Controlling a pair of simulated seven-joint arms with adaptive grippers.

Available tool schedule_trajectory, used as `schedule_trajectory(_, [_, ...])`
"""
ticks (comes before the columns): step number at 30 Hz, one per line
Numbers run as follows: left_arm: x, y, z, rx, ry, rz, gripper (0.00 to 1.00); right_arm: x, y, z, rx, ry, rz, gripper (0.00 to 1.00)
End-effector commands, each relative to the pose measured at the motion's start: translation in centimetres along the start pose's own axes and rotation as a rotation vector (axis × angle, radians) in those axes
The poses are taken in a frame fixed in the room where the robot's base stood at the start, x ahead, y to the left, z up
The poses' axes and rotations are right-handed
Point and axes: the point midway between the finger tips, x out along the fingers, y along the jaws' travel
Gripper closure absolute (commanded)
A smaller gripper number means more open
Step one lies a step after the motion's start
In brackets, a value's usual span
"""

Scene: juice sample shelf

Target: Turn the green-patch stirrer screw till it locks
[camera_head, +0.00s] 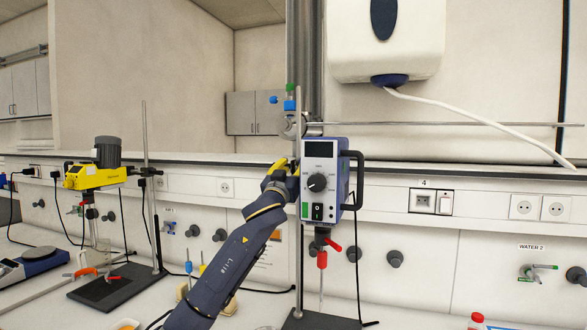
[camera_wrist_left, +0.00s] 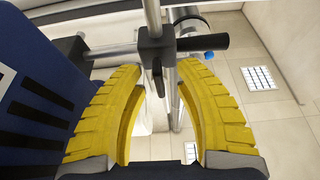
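The green-patch stirrer (camera_head: 325,185) is a blue and grey motor box with a dial and a black side handle, mounted on an upright rod in the head view. Its green patch (camera_head: 305,210) is on the lower left of the front. My left gripper (camera_head: 280,170) has yellow fingers and is beside the box's left side, near the rod. In the left wrist view the fingers (camera_wrist_left: 160,75) are apart. A black clamp block (camera_wrist_left: 156,48) with a small dark screw lever (camera_wrist_left: 158,78) shows between and beyond them; contact cannot be told. My right gripper is not in view.
A yellow stirrer (camera_head: 95,177) on its own stand is at the left. A white dispenser (camera_head: 387,40) with a pale hose is above right. A red chuck key (camera_head: 333,245) is under the green-patch stirrer. A red-capped bottle (camera_head: 477,320) is at the lower right.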

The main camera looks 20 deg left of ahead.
Motion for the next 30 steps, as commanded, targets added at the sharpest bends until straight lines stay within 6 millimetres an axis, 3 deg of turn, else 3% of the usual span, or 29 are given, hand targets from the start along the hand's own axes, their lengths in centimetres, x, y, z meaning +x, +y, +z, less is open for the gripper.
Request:
schedule_trajectory(6, [-0.01, 0.02, 0.00, 0.000, 0.000, 0.000, 0.67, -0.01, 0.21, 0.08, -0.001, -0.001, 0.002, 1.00])
schedule_trajectory(15, [-0.03, 0.01, 0.01, 0.000, 0.000, 0.000, 1.00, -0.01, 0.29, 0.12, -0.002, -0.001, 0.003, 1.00])
schedule_trajectory(30, [-0.01, -0.03, -0.26, 0.004, 0.004, 0.002, 1.00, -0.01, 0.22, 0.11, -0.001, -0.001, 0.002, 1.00])
